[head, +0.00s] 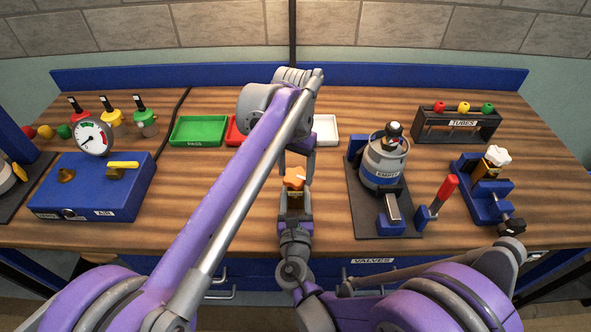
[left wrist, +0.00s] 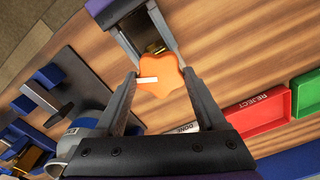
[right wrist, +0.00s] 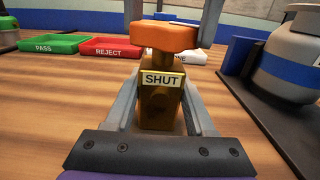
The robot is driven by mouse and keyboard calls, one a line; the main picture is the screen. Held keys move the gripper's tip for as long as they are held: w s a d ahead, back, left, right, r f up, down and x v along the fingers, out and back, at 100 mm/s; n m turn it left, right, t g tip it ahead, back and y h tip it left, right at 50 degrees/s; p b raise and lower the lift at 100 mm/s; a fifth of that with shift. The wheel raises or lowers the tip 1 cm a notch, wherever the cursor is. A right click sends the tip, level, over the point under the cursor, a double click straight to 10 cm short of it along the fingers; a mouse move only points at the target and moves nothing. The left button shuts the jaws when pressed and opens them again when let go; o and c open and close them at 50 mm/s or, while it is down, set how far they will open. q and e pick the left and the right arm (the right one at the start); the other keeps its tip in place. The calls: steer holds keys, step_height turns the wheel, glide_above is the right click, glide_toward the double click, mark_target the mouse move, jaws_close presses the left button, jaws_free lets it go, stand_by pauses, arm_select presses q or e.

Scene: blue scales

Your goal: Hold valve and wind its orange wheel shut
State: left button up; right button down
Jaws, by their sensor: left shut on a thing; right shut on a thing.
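The valve has a brass body (head: 295,201) with an orange wheel (head: 293,179) on top. It stands upright near the front middle of the table. My right gripper (right wrist: 160,112) is shut on the brass body, one finger on each side, below the wheel. A label reading SHUT (right wrist: 161,79) faces the right wrist camera. My left gripper (left wrist: 160,78) comes down from above and is shut on the wheel, a finger at each side. A white mark (left wrist: 148,80) shows on the wheel. The body's lower end is hidden by my right gripper in the head view.
Green PASS (head: 197,131), red REJECT (head: 233,130) and white (head: 327,129) trays lie behind. A grey canister (head: 385,163) stands on a dark base to the right, near a blue vise (head: 482,190) and TUBES rack (head: 456,126). A blue gauge box (head: 92,186) is left.

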mark_target(295, 175)
arm_select(q)
steer(key=m, duration=1.2)
steer(key=shift+m, duration=0.4)
stand_by(0.3)
steer(key=o, duration=1.3)
steer(key=shift+r, duration=0.15)
step_height(295, 175, up, 12)
steer(key=shift+f, duration=0.1)
